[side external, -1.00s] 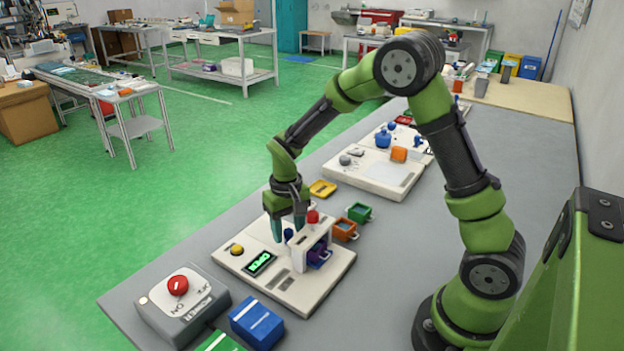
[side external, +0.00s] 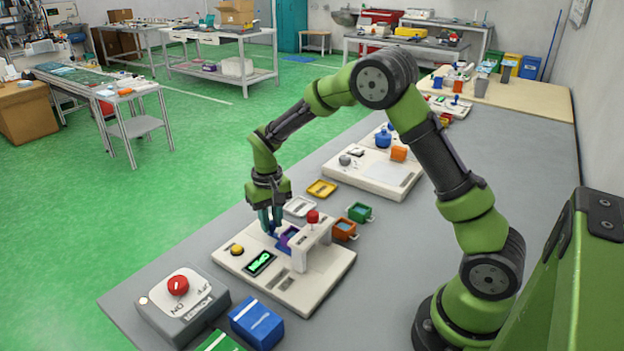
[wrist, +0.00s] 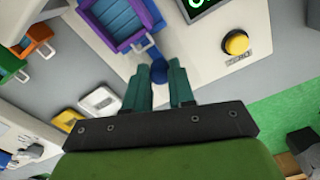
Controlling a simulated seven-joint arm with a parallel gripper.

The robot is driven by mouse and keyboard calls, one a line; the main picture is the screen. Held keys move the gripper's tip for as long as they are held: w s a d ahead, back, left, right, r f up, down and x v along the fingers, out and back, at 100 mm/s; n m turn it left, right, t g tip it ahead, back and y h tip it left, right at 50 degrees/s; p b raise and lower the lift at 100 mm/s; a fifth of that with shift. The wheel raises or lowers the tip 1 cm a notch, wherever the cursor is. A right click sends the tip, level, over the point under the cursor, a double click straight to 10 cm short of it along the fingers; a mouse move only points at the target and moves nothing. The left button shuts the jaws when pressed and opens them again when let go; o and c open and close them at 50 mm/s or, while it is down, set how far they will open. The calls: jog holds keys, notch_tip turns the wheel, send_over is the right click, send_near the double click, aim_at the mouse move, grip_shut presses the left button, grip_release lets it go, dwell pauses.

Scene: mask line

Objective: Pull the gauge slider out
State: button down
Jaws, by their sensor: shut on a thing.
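The gauge slider (side external: 288,236) is a purple frame with a blue inside, sticking out on the left of the white bridge (side external: 312,242) on the cream board. It also shows in the wrist view (wrist: 118,38), at the top. Its round blue knob (wrist: 189,72) is at my fingertips. My gripper (side external: 270,226) points down with teal fingers shut on this knob; the fingers (wrist: 171,82) show on both sides of it in the wrist view. In the side view the fingers partly hide the knob.
The board (side external: 312,288) also carries a yellow button (side external: 237,249), a red-topped knob (side external: 313,216) on the bridge and a lit green display (side external: 260,263). Orange (side external: 345,230), green (side external: 360,212) and yellow (side external: 321,188) trays stand behind. A grey box with a red button (side external: 178,285) stands in front.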

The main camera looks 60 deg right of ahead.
jog(key=w, duration=0.6)
jog(key=shift+w, duration=0.2)
jog(key=c, duration=0.9)
grip_release()
jog(key=shift+c, duration=0.2)
jog(key=shift+r, duration=0.1)
notch_tip(320, 180, up, 17)
